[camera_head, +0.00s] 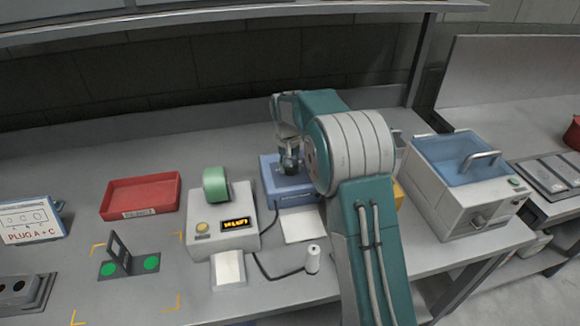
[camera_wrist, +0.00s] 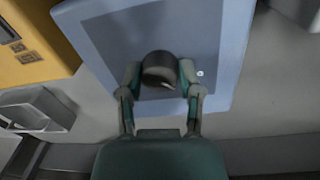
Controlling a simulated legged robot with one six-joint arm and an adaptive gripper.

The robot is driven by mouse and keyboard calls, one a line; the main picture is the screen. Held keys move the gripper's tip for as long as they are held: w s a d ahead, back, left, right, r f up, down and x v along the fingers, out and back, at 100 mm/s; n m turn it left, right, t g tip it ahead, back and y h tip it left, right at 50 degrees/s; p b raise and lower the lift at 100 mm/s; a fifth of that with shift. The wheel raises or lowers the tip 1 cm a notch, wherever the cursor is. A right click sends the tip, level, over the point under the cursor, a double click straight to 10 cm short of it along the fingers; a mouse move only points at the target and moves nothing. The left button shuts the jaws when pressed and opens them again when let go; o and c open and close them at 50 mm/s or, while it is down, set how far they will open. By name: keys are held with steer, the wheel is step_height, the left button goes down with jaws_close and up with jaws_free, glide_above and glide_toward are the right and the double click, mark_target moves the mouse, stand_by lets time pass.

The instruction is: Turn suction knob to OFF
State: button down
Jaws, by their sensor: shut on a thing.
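The suction knob is a dark round knob (camera_wrist: 159,70) on the top of a blue box, seen in the wrist view. The blue box (camera_wrist: 225,40) also shows in the head view (camera_head: 299,199), behind the white panel. My gripper (camera_wrist: 160,82) has its two fingers on either side of the knob and is shut on it. In the head view my gripper (camera_head: 289,163) reaches down onto the blue box, and the knob is hidden behind it. A small light dot sits on the box right of the knob. I cannot read the knob's setting.
A grey device with a green roll (camera_head: 215,184) and a lit display stands left of the blue box. A yellow box (camera_wrist: 38,40) is close beside it. A white machine with a blue lid (camera_head: 462,160) stands right, and a red tray (camera_head: 141,195) lies left.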

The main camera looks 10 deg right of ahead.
steer(key=shift+n, duration=1.2)
steer(key=shift+w, duration=0.1)
steer(key=shift+c, duration=1.3)
jaws_free()
step_height(320, 180, up, 12)
steer(key=shift+a, duration=0.4)
steer(key=shift+f, duration=0.1)
